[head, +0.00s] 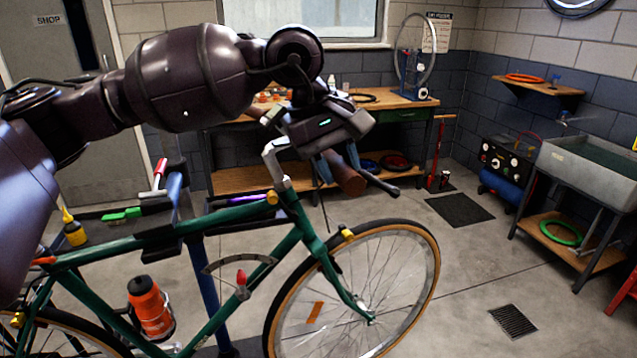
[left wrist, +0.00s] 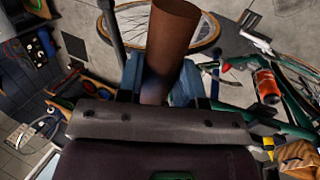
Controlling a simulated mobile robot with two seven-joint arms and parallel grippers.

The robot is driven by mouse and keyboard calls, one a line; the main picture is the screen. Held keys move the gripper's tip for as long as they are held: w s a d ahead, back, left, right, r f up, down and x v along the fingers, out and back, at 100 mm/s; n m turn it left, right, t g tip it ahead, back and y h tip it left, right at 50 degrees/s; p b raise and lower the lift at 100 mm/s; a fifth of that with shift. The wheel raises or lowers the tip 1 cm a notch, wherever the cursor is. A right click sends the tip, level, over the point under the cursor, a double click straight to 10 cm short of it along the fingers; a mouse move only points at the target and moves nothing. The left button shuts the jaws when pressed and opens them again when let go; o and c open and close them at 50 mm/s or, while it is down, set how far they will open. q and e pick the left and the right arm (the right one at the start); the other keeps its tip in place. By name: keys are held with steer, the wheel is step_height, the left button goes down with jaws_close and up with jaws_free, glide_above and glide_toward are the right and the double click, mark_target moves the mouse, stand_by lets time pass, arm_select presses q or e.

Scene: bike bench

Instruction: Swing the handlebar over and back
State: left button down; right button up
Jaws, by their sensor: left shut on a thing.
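The green bike (head: 230,215) is held on a stand, with its front wheel (head: 432,240) towards the right. The silver stem and handlebar (head: 275,155) rise at the front of the frame, and a brown grip (head: 347,180) and a dark lever (head: 378,184) stick out below my left gripper (head: 328,158). My left gripper is shut on the handlebar at the brown grip. In the left wrist view the brown grip (left wrist: 172,40) stands up between the fingers (left wrist: 160,88). My gripper hides much of the handlebar. My right gripper is in neither view.
A curved scale (head: 240,262) with a red pointer (head: 241,278) is beside the frame. An orange bottle (head: 150,308) sits on the frame. A wooden workbench (head: 400,98) stands behind, and a wash basin (head: 590,165) is at right.

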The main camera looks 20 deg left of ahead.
arm_select(q)
steer(key=w+d+r+n, duration=0.2)
steer(key=w+n, duration=0.1)
steer(key=w, duration=0.3)
steer(key=shift+b, duration=0.3)
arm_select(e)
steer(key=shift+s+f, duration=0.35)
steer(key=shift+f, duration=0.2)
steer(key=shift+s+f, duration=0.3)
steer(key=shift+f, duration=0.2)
arm_select(q)
steer(key=shift+d, duration=0.1)
steer(key=c, duration=1.2)
jaws_free()
steer(key=o, duration=0.4)
steer(key=v, duration=1)
steer(key=shift+s+r, duration=0.2)
steer(key=shift+r, duration=0.15)
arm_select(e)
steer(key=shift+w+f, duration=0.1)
